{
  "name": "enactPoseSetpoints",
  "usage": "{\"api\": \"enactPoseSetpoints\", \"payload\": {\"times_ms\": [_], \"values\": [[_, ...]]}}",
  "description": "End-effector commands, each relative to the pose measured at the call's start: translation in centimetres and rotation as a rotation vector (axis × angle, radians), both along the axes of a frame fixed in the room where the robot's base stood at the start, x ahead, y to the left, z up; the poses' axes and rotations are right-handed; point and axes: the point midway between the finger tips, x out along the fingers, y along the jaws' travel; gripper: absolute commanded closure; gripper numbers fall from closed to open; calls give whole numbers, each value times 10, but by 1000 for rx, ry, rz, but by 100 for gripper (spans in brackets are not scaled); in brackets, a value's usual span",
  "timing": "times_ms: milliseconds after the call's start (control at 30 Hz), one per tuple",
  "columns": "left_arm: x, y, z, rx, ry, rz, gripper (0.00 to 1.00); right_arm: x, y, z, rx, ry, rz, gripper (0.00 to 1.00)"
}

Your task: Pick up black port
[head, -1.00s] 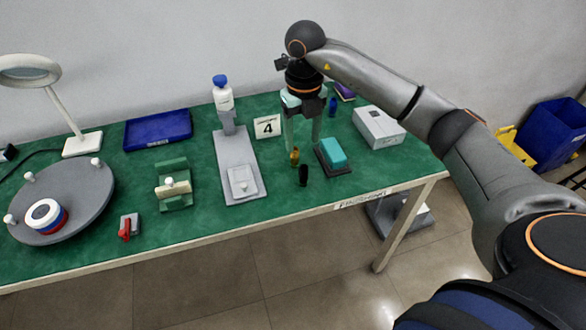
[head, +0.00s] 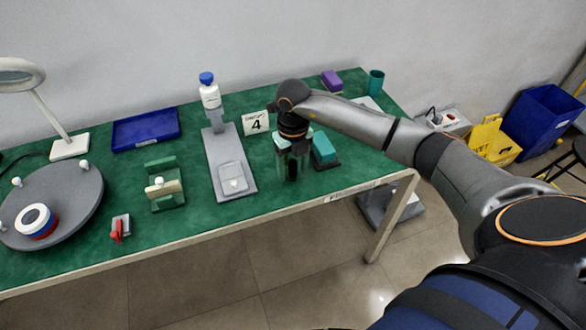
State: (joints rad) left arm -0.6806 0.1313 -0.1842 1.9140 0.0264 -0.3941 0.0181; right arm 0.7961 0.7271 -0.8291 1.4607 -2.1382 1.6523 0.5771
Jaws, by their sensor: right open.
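My right gripper (head: 292,176) points straight down at the green table, low over the spot near its front edge, left of the teal block. It is open. A dark upright shape, the black port (head: 292,170), shows between its fingers; the fingers partly cover it, and I cannot tell whether they touch it. The small amber piece that stood beside the port is hidden by the gripper. My left gripper is not in view.
A teal block on a dark base (head: 324,150) stands close right of the gripper. A grey stand with a blue-capped bottle (head: 210,95) is to the left, with a number 4 card (head: 256,123) behind. The table's front edge (head: 270,213) is near.

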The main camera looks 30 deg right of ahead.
Motion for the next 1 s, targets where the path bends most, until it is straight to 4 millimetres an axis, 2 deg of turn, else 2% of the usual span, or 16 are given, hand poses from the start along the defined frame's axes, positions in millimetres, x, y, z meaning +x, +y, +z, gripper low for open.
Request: {"api": "enactPoseSetpoints", "payload": {"times_ms": [100,667,1000], "values": [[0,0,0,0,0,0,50,0,0,0,0,0,0,37],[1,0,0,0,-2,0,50,0,0,1,1,0,0,100],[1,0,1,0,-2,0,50,0,0,1,1,0,0,100]]}}
